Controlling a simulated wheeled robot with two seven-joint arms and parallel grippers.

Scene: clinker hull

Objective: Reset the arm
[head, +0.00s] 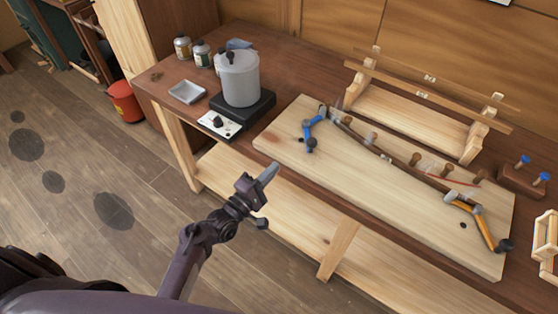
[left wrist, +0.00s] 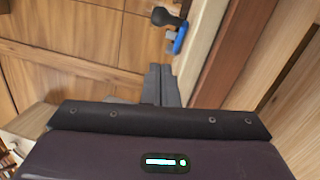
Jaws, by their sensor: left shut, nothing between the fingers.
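My left gripper (head: 267,174) is shut and empty. In the head view it hangs in front of the workbench's front edge, left of and below the light wooden board (head: 385,200). In the left wrist view its fingers (left wrist: 161,80) lie together, with nothing between them. A blue clamp (head: 311,130) sits on the board's left part, and it also appears in the left wrist view (left wrist: 180,38). My right gripper does not show in either view.
An orange clamp (head: 482,222) and a curved dark strip with wooden pegs lie on the board. A grey pot (head: 240,80) stands on a hot plate (head: 245,105) at the bench's left. A red bucket (head: 125,100) stands on the floor. Open floor lies left of the bench.

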